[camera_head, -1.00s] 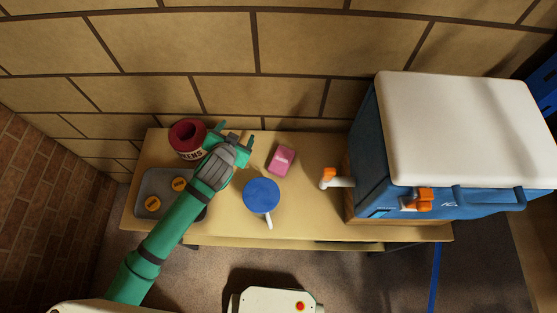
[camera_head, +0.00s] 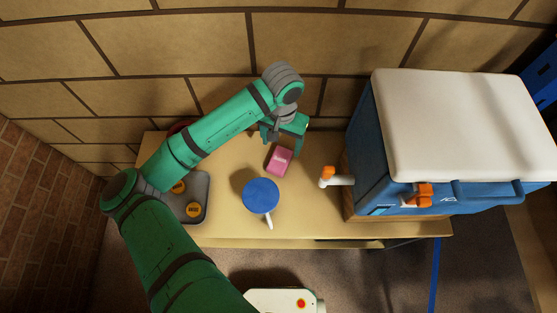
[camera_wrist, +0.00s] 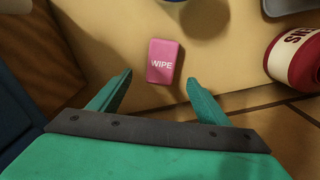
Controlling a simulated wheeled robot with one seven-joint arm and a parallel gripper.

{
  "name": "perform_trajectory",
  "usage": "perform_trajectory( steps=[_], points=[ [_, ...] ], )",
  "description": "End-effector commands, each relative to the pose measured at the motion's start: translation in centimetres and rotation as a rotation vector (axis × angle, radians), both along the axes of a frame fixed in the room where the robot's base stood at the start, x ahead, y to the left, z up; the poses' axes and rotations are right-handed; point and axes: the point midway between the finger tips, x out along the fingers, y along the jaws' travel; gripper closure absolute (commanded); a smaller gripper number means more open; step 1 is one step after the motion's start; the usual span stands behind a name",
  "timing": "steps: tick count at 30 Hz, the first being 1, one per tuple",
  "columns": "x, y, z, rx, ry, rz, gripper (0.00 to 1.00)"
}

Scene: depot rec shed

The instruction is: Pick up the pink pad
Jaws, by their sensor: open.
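The pink pad (camera_head: 279,160) lies flat on the wooden table, between the blue paddle and my gripper. In the wrist view the pink pad (camera_wrist: 163,61) shows the word "WIPE" and lies just beyond the fingertips, roughly centred between them. My green gripper (camera_head: 284,139) is above the table on the wall side of the pad. In the wrist view my gripper (camera_wrist: 158,80) has its two fingers spread wide with nothing between them. I cannot tell its exact height above the table.
A blue round paddle (camera_head: 261,196) with a white handle lies in front of the pad. A grey tray (camera_head: 204,212) with orange discs is at left. A red round container (camera_wrist: 292,63) is mostly hidden behind my arm. A blue cooler (camera_head: 362,150) with an orange tap stands at right.

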Motion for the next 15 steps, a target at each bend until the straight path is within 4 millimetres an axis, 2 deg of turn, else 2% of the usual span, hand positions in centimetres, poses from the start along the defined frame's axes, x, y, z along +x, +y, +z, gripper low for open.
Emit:
perform_trajectory(
  steps=[6, 15],
  points=[
    [-0.1, 0.1, -3.3, -0.001, 0.001, 0.002, 0.30],
    [-0.1, 0.1, -5.1, 0.000, -0.001, 0.000, 0.30]
  ],
)
